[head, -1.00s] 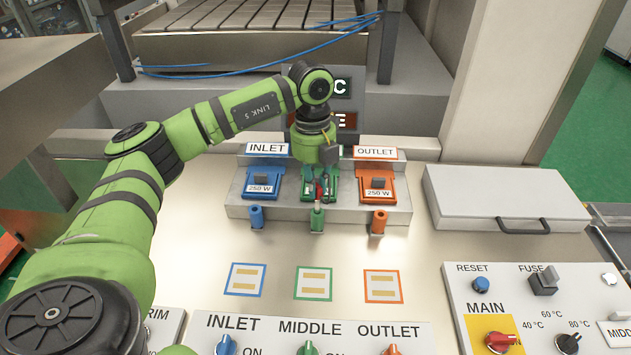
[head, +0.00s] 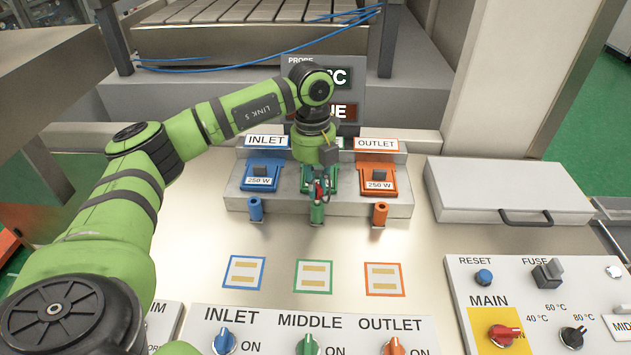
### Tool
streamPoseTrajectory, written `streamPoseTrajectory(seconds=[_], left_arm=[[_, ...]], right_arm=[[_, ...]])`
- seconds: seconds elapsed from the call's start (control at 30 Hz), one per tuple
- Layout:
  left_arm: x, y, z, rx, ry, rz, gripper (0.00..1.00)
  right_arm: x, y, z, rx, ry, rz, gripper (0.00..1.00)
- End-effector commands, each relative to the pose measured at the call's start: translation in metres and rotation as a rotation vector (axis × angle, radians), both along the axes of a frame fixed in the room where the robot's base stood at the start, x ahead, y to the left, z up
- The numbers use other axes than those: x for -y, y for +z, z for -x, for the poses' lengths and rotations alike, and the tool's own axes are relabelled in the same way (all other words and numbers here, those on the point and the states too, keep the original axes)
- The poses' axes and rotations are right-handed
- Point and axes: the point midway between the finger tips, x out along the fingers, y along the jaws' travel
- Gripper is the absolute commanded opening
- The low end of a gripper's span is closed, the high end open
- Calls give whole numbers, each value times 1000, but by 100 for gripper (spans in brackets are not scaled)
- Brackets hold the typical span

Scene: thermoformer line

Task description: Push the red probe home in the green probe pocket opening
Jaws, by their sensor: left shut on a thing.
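My left gripper (head: 319,186) is shut on the small red probe (head: 319,192), which is mostly hidden between its dark fingers. It is low over the front of the middle station, just above the green probe pocket (head: 317,214), a short upright green tube. The pocket's opening is covered by the gripper and probe, so I cannot tell whether the probe's tip is in it. The green heater block (head: 306,184) behind is partly hidden by my gripper. My right gripper is not in view.
A blue pocket (head: 255,210) and an orange pocket (head: 380,213) stand on either side. The INLET heater (head: 262,176) and OUTLET heater (head: 378,180) sit behind them. A grey lidded case (head: 503,187) is at right.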

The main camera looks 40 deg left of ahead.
Motion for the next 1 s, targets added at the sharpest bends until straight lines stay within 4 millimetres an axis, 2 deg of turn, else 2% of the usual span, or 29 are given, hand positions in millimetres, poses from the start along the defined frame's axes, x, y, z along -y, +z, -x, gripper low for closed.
streamPoseTrajectory(seconds=[0.77,0.8,0.83,0.87,1.0], left_arm=[[0,-20,0,1,0,1,0],[0,-20,0,1,0,0,22],[0,-19,0,1,0,0,34],[0,-19,0,1,0,0,42],[0,-19,0,1,0,1,42]], right_arm=[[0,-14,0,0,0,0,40],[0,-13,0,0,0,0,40],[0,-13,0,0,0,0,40],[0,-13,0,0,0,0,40],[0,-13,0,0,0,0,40]])
